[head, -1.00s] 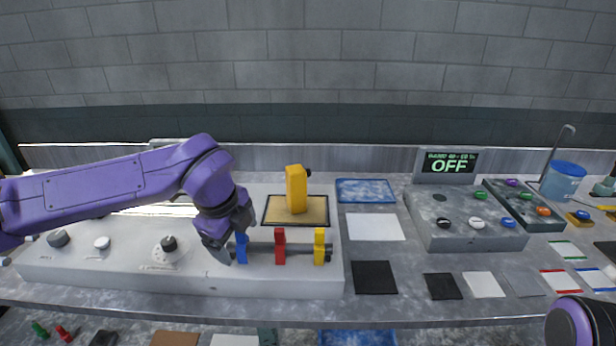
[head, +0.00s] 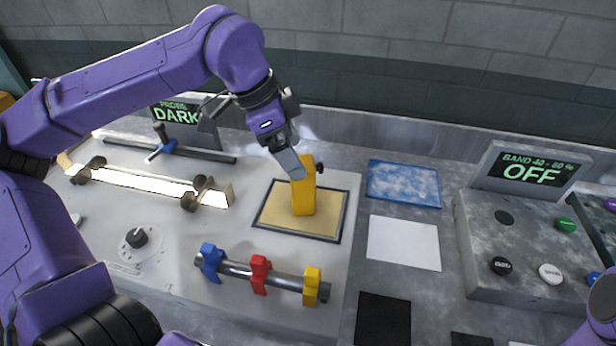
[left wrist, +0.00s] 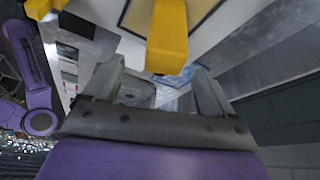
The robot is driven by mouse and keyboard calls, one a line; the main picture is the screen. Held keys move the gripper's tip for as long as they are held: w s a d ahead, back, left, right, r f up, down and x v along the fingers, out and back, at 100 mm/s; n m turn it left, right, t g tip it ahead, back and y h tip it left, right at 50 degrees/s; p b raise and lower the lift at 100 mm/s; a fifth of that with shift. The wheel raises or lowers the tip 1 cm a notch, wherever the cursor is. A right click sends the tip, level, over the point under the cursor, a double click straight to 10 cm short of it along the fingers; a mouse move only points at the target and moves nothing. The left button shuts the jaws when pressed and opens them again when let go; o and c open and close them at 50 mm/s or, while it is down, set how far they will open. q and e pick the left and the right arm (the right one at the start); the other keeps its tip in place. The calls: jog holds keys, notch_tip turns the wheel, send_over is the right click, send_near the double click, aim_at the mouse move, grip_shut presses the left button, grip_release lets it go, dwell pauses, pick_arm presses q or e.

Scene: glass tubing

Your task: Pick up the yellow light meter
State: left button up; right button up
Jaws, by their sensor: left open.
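The yellow light meter (head: 303,194) stands upright on a tan pad with a dark border (head: 273,213) on the white bench unit. A small black knob sticks out near its top right. My left gripper (head: 291,164) is at the upper left of the meter, and its fingers overlap the meter's top edge in the head view. In the left wrist view the yellow meter (left wrist: 167,38) lies beyond the open fingers (left wrist: 158,80), roughly between them. I cannot tell whether they touch it. Only a purple part of my right arm shows, at the lower right edge.
A rail with blue (head: 211,261), red (head: 260,274) and yellow (head: 311,287) clips lies in front of the pad. A glowing tube (head: 150,183) and a "DARK" display (head: 176,114) are left. Blue (head: 403,184) and white (head: 404,243) mats and an "OFF" panel (head: 528,171) are right.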

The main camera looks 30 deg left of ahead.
aim_at(303, 187)
pick_arm(q)
jog(key=shift+d+f, duration=0.2)
jog(key=shift+f, duration=0.35)
jog(key=x, duration=0.2)
jog(key=p+x, duration=0.1)
jog(key=x, duration=0.1)
jog(key=p+x, duration=0.1)
jog(key=shift+w+f, duration=0.35)
jog(key=shift+w, duration=0.1)
